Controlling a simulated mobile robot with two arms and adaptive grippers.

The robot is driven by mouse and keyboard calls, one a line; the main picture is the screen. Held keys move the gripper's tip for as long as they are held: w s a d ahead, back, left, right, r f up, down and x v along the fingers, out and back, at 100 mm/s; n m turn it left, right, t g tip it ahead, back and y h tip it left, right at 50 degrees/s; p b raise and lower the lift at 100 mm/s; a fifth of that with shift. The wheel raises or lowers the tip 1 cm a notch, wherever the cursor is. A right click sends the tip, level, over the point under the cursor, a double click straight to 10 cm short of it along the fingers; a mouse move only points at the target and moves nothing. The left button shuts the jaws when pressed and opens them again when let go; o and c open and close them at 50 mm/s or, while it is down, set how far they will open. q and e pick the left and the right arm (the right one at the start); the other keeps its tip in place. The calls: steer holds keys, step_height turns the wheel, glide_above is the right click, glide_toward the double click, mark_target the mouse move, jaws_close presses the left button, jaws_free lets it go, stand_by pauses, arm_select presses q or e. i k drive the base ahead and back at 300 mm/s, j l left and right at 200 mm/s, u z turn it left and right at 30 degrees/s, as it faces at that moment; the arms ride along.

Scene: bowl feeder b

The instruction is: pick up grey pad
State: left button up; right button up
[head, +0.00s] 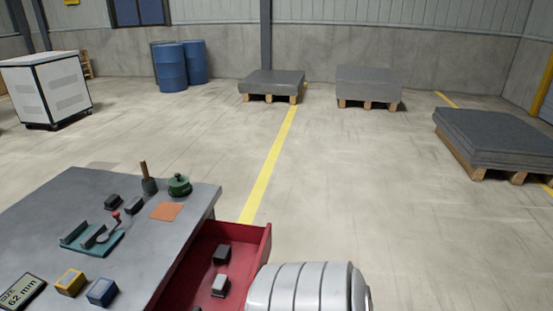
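A small block with a light grey top (219,286) lies in the red open tray (262,241) beside the grey table. A darker grey block (222,254) lies behind it in the same tray. I cannot tell for sure which of these is the grey pad. Two more small dark blocks lie on the table, one at the left (113,201) and one to its right (134,206). Part of the tray is cut off by the bottom edge. Neither of my grippers shows in the head view.
The grey table (60,215) holds a teal fixture with a red-knobbed lever (95,236), an orange square (166,211), a green lidded pot (179,186), a yellow block (70,282), a blue block (102,292) and a display (21,291).

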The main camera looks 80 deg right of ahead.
mark_target(221, 285)
steer(key=z, duration=1.85)
steer(key=i+l+u, duration=0.1)
steer(key=l+u, duration=0.25)
steer(key=l, duration=0.2)
